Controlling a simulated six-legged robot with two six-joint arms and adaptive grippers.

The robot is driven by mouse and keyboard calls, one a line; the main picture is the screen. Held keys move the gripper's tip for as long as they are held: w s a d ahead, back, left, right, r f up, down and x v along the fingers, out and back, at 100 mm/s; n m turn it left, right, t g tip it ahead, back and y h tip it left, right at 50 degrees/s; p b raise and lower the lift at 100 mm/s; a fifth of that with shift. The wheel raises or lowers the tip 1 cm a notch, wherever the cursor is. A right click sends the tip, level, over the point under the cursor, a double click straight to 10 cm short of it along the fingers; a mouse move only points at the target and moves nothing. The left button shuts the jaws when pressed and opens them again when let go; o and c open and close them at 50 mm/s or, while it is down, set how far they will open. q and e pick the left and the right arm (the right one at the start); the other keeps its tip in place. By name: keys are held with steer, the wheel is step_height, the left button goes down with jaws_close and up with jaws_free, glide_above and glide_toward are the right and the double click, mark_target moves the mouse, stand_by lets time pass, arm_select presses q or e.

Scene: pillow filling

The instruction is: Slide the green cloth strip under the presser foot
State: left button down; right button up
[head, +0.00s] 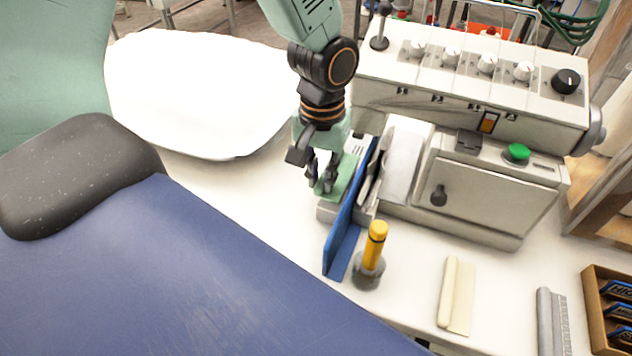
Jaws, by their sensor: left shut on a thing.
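The green cloth strip (350,172) lies at the left end of the grey and white sewing machine (480,190), on the left side of an upright blue plate (345,225). My left gripper (322,186) comes down from above and is shut on the strip near its left end. The gripper's fingers cover part of the strip. I cannot make out the presser foot; the gripper and the blue plate crowd that spot. My right gripper is not in view.
A white pillow-like piece (195,95) lies at the left. A yellow-handled tool (375,245) stands close in front of the blue plate. A cream piece (457,295), a grey ruled bar (552,320) and a wooden box (592,300) sit at right. White table (410,270) is clear between them.

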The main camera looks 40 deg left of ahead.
mark_target(338, 172)
arm_select(q)
steer(key=shift+w+a+f, duration=0.15)
steer(key=shift+w, duration=0.35)
steer(key=shift+w+a+f, duration=0.15)
steer(key=shift+w, duration=0.35)
steer(key=shift+w+a+f+b, duration=0.1)
steer(key=shift+w+b, duration=0.25)
steer(key=shift+w, duration=0.3)
steer(key=shift+s+f, duration=0.1)
steer(key=shift+f, duration=0.1)
steer(key=shift+w+a+f, duration=0.1)
steer(key=shift+w+f, duration=0.1)
steer(key=c, duration=1.3)
jaws_free()
steer(key=shift+s+r, duration=0.1)
steer(key=shift+s, duration=0.05)
steer(key=shift+c, duration=0.2)
steer(key=shift+o, duration=0.6)
